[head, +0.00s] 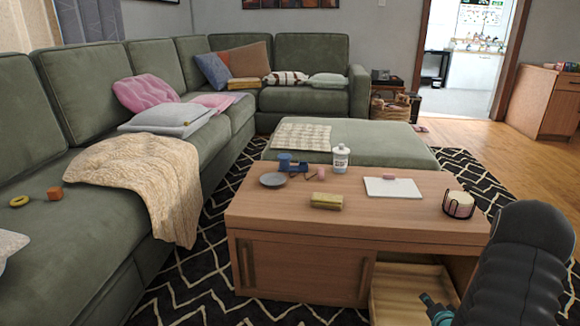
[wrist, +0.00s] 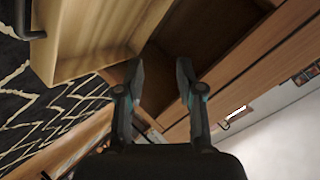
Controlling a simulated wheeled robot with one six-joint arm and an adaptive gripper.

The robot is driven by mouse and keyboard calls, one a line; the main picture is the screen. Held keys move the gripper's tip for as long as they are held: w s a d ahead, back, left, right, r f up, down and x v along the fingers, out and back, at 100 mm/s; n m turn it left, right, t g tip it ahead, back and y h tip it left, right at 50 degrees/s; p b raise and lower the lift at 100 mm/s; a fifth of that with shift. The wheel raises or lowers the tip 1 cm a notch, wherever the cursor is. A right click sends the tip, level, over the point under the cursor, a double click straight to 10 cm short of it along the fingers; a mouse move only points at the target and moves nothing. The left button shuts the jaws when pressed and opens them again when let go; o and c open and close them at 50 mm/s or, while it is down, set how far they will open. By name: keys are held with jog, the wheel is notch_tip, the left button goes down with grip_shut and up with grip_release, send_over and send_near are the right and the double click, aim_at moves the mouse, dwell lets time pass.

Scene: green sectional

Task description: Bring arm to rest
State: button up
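My arm shows as a dark shape at the lower right of the head view, in front of the coffee table (head: 300,231). My gripper (wrist: 158,72) is in the wrist view, its two dark fingers apart with nothing between them. It is by an open wooden drawer (wrist: 95,35) of the table. The drawer also shows in the head view (head: 405,285), pulled out at the table's lower right.
On the table stand a white bottle (head: 340,158), a grey plate (head: 272,180), a yellow sponge-like block (head: 326,201), a white board (head: 393,188) and a wire holder (head: 458,205). A green sectional (head: 60,115) lines the left. Wood floor at right is clear.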

jog(key=s+a+r+n+g+p, duration=0.15)
jog(key=a+r, duration=0.25)
jog(key=r, duration=0.5)
jog(key=s+a+r+n+g+p, duration=0.1)
jog(key=a+r+n, duration=0.25)
jog(key=r, duration=0.55)
jog(key=s+a+r+n+g+p, duration=0.1)
jog(key=s+a+r, duration=0.1)
jog(key=a+r, duration=0.5)
jog(key=s+a+r+n+g+p, duration=0.1)
jog(key=s+a+r+n, duration=0.1)
jog(key=s+a+r, duration=0.2)
jog(key=s+a+r+n+g+y+p, duration=0.1)
jog(key=s+a+r, duration=0.4)
jog(key=s, duration=0.6)
jog(key=s+a+r+n+g+y+p, duration=0.1)
jog(key=s+a+r+n, duration=0.2)
jog(key=s+r, duration=0.3)
jog(key=shift+s+a, duration=0.75)
jog(key=shift+s, duration=0.45)
jog(key=shift+d, duration=0.1)
